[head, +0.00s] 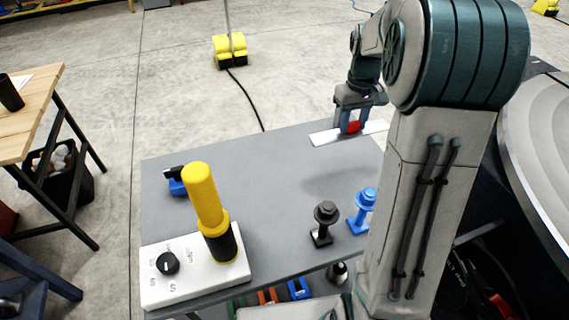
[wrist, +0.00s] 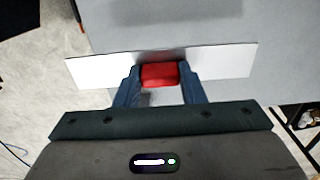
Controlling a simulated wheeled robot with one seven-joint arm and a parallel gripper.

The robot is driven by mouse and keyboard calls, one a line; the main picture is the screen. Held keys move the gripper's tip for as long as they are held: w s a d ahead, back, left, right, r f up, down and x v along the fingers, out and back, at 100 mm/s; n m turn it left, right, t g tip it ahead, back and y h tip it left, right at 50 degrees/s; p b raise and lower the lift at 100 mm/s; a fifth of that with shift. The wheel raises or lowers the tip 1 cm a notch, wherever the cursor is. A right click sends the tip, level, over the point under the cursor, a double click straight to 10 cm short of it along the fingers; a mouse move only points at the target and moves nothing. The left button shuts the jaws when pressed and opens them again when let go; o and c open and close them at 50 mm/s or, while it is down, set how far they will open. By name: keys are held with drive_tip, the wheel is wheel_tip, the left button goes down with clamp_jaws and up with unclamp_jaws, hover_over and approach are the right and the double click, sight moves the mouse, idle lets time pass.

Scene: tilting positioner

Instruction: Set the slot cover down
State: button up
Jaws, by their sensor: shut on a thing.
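The slot cover is a long pale flat strip with a red grip block in its middle. In the head view the slot cover (head: 325,138) is at the far right corner of the grey table (head: 270,165). My gripper (head: 353,126) is above it, with its fingers on the red block. In the wrist view my gripper (wrist: 160,80) has its two blue fingers on either side of the red block, and the white strip (wrist: 228,62) sticks out on both sides. The strip looks level and close to the tabletop. I cannot tell whether it touches.
A white control box (head: 195,270) with a black knob and a yellow handle (head: 204,195) stands at the table's near left. A black knobbed piece (head: 324,222) and a blue one (head: 363,208) stand near the front edge. The table's middle is clear.

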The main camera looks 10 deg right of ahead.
drive_tip(key=a+f, duration=0.2)
drive_tip(key=a, duration=0.1)
drive_tip(key=w+a+f, duration=0.1)
drive_tip(key=a, duration=0.2)
drive_tip(key=w+a+f+p, duration=0.1)
drive_tip(key=a+f, duration=0.1)
drive_tip(key=a, duration=0.2)
drive_tip(key=shift+w+f, duration=0.15)
drive_tip(key=shift+f, duration=0.2)
drive_tip(key=shift+a+f, duration=0.15)
drive_tip(key=shift+f, duration=0.05)
drive_tip(key=shift+f+p, duration=0.3)
drive_tip(key=shift+f, duration=1.6)
drive_tip(key=shift+f, duration=0.2)
drive_tip(key=o, duration=1.1)
drive_tip(key=shift+r, duration=0.1)
drive_tip(key=shift+o, duration=0.2)
drive_tip(key=shift+r, duration=0.1)
